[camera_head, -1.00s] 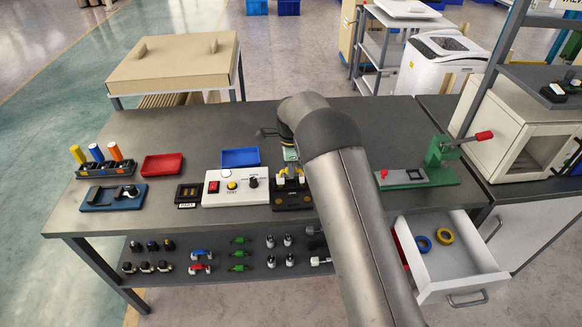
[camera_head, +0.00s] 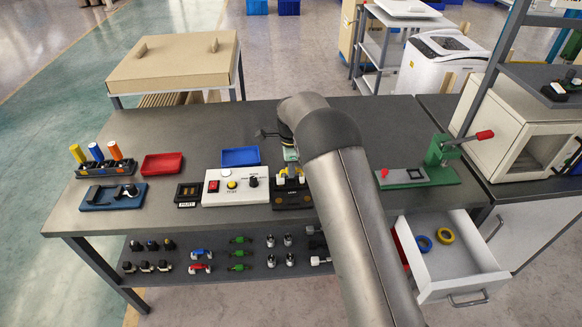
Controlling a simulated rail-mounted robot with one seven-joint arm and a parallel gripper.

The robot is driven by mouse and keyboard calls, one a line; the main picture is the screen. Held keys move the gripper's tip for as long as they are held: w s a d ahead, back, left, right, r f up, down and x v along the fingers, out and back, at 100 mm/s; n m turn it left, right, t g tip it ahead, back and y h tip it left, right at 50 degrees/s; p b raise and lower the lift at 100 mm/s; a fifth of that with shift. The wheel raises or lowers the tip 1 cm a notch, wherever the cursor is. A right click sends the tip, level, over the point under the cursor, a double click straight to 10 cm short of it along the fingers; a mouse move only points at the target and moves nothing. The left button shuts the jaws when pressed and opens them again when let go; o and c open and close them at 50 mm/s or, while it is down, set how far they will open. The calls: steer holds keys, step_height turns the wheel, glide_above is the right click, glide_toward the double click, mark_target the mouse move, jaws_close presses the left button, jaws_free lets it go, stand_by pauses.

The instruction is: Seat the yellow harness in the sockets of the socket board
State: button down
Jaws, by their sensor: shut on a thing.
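My gripper (camera_head: 291,167) points down over the black socket board (camera_head: 293,201), near the front edge of the workbench. It is shut on the yellow harness (camera_head: 282,173), of which only small yellow and pale parts show beneath the gripper. The harness is right at the top of the socket board. I cannot tell whether its plugs are inside the sockets or just above them. My arm hides the right side of this spot.
A white test box (camera_head: 236,194) with a red switch and knobs stands just left of the board. A blue tray (camera_head: 240,157) lies behind it, and a red tray (camera_head: 162,164) farther left. A green lever press (camera_head: 440,160) stands right of my arm. An open drawer (camera_head: 455,262) juts out at front right.

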steer(key=shift+f+b, duration=0.4)
steer(key=shift+f, duration=0.25)
steer(key=c, duration=0.9)
jaws_free()
steer(key=shift+o, duration=0.2)
steer(key=shift+r+p, duration=1.85)
steer(key=shift+r, duration=1.7)
